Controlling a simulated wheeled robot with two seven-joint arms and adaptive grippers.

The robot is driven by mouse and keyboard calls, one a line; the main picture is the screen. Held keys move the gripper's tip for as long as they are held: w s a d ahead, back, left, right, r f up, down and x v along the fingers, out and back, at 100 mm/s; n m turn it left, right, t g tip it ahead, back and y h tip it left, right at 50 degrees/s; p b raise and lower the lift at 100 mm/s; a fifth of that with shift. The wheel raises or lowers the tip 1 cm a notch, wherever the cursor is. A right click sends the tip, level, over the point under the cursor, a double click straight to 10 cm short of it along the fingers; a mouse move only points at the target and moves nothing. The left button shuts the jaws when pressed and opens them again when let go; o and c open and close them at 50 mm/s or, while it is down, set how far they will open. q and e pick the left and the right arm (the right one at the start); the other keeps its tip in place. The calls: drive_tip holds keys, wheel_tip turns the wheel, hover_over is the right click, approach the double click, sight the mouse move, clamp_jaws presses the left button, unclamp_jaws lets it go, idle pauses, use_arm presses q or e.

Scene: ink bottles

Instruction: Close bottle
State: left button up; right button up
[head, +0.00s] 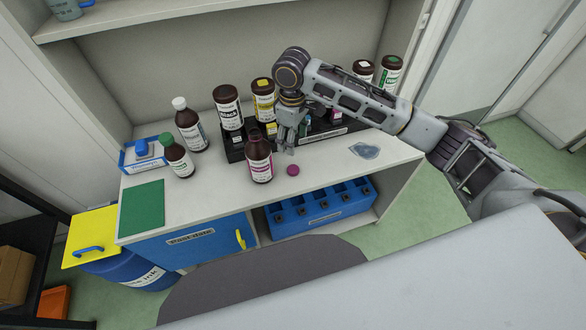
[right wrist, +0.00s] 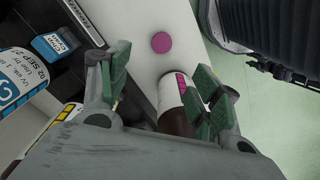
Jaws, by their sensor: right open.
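The brown bottle with a white and magenta label (head: 259,168) stands upright near the front of the white counter, its dark neck showing no cap. It also shows in the right wrist view (right wrist: 172,100), partly hidden by a finger. A magenta cap (head: 293,170) lies on the counter just right of the bottle. It shows beyond the fingers in the right wrist view (right wrist: 161,42). My right gripper (head: 286,149) points down behind and right of the bottle, open and empty. Its green-padded fingers (right wrist: 165,90) are spread apart. My left gripper is not in view.
A black rack (head: 325,134) with several brown bottles stands behind. A white-capped bottle (head: 191,128) and a green-capped bottle (head: 177,158) stand left. A green mat (head: 142,208) lies at the left. A translucent blue-grey piece (head: 365,151) lies right. The counter's front right is clear.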

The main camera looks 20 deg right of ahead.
hover_over(293, 169)
drive_tip(key=shift+w+f, duration=0.2)
drive_tip(key=shift+f, duration=2)
drive_tip(key=shift+w+f, duration=0.15)
drive_tip(key=shift+f, duration=2)
drive_tip(key=shift+s+f, duration=0.15)
drive_tip(key=shift+f, duration=1.15)
drive_tip(key=shift+s+f, duration=0.1)
drive_tip(key=shift+f, duration=1.2)
drive_tip(key=c, duration=0.9)
